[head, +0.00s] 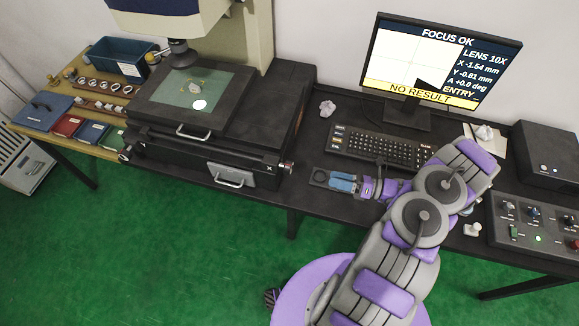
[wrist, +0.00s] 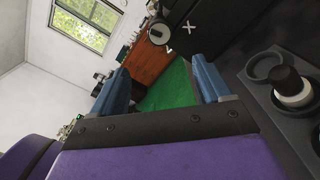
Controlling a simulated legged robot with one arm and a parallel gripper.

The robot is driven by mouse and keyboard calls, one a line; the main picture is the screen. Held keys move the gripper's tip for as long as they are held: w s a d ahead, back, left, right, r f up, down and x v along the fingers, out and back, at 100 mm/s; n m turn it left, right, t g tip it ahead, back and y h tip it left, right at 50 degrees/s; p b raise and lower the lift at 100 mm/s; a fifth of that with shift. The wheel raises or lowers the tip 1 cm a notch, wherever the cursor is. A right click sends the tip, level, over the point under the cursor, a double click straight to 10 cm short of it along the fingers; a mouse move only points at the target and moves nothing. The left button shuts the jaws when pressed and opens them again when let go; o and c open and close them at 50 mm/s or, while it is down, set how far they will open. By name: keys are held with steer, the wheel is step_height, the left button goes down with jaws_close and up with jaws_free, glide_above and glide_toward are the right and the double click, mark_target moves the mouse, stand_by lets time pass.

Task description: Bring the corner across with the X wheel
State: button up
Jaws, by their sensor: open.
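The X wheel (head: 287,167) is a small knob at the right front of the microscope's stage base. In the wrist view the knob (wrist: 160,33) shows ahead, beside a white X mark. My gripper (head: 342,182) is open and empty over the bench front, right of the wheel and apart from it. Its two blue fingers (wrist: 162,84) stand wide apart in the wrist view. The monitor (head: 435,60) reads FOCUS OK, LENS 10X, X -1.54 mm, Y -0.81 mm, A +0.0 deg and NO RESULT. A dark corner shows at the lower right of its white picture.
The glass stage (head: 222,88) carries a small part and a bright spot. A dark holder (head: 319,177) lies beside my fingers; its recess and a white-and-black piece (wrist: 292,88) show close on the right. A keyboard (head: 375,148) lies behind my gripper. A drawer handle (head: 230,175) is left of the wheel.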

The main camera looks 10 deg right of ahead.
mark_target(291, 168)
steer(key=shift+b+x, duration=1.2)
steer(key=shift+x, duration=6.8)
steer(key=shift+w, duration=0.15)
steer(key=c, duration=1)
